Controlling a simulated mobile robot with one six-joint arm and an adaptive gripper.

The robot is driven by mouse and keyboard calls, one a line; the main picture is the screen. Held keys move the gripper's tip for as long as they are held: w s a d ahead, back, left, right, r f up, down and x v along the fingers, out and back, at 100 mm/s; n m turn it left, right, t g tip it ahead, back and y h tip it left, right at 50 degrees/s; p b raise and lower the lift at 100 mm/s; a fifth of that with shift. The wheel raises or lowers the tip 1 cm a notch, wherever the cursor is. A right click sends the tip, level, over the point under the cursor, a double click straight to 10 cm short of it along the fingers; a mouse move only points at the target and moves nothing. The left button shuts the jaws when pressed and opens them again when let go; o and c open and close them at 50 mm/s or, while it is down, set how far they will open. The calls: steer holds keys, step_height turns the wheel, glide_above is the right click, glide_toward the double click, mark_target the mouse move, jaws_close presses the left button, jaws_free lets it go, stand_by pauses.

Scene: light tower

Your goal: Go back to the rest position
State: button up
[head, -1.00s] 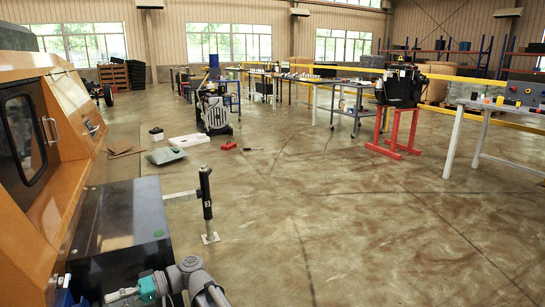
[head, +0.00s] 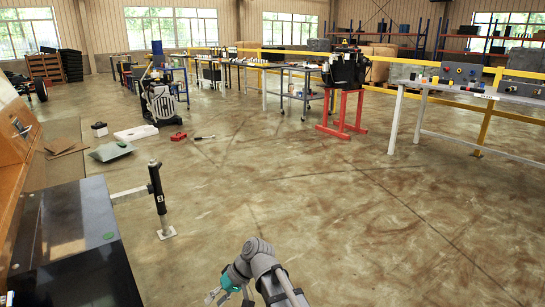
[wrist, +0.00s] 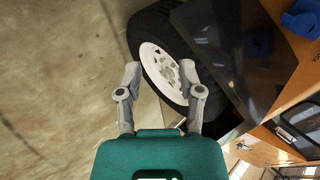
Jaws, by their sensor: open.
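My gripper (head: 222,296) shows at the bottom of the head view, with its teal body and grey fingers beside my grey wrist. In the wrist view my gripper (wrist: 164,78) has its two fingers spread apart, with nothing between them. Beyond the fingers, a black tyre with a white rim (wrist: 158,65) and a dark panel (wrist: 228,45) show. No contact with them is visible.
A dark box-like surface (head: 72,235) with a black post (head: 158,188) stands at the left. A red stand (head: 345,112) and tables (head: 440,92) line the back. Small items lie on the floor, including a red box (head: 178,136). The middle and right floor is clear.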

steer(key=d+f+m+t+h+p, duration=0.1)
steer(key=d+f+m+t+h, duration=0.2)
steer(key=d, duration=1.3)
steer(key=d+m+h, duration=0.3)
steer(key=d+h, duration=0.2)
steer(key=d, duration=1.2)
step_height(320, 180, up, 38)
steer(key=p, duration=3.8)
steer(key=shift+s+f, duration=0.15)
steer(key=shift+s, duration=0.15)
jaws_close()
